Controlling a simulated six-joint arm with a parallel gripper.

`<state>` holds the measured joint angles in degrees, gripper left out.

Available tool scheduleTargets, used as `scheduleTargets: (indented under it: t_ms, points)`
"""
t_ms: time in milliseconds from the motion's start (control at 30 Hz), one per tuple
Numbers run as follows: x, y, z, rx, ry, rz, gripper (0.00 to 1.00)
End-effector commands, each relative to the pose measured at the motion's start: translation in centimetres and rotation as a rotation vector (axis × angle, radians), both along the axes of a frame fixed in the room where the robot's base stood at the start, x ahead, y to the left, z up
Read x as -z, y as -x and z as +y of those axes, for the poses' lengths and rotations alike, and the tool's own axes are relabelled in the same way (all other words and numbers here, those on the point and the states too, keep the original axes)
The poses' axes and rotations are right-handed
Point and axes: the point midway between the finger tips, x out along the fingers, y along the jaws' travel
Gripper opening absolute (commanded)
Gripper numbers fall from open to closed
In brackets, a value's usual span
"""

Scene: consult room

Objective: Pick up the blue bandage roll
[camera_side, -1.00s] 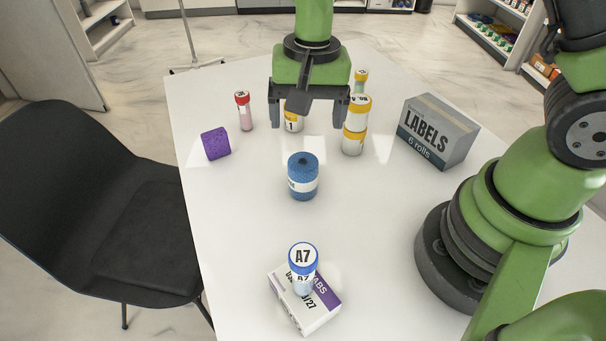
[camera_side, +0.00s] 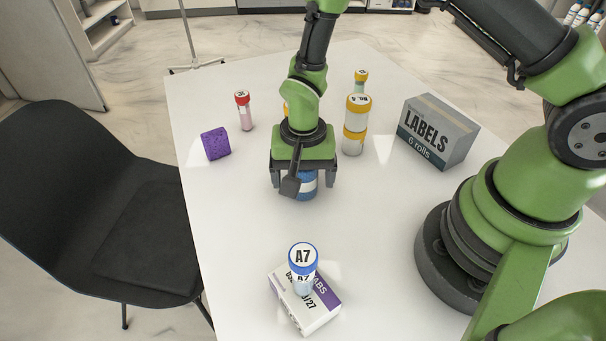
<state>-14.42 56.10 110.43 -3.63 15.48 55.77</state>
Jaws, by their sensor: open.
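The blue bandage roll (camera_side: 308,184) stands upright on the white table, a white band around its middle. My gripper (camera_side: 304,186) is open and has come down over it, with one finger on its left and one on its right. The gripper body hides the top and much of the front of the roll. I cannot tell whether the fingers touch it.
In front, a blue-lidded A7 jar (camera_side: 303,268) stands on a small carton (camera_side: 318,311).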

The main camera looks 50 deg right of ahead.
Motion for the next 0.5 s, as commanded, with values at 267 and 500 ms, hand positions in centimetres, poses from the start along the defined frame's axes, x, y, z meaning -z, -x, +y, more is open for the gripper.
scheduleTargets:
  t_ms: [267,500]
  points:
    - [0.09,-0.02,-0.01,0.001,-0.001,-0.001,0.73]
    - [0.07,-0.02,-0.01,0.000,-0.001,-0.001,0.32]
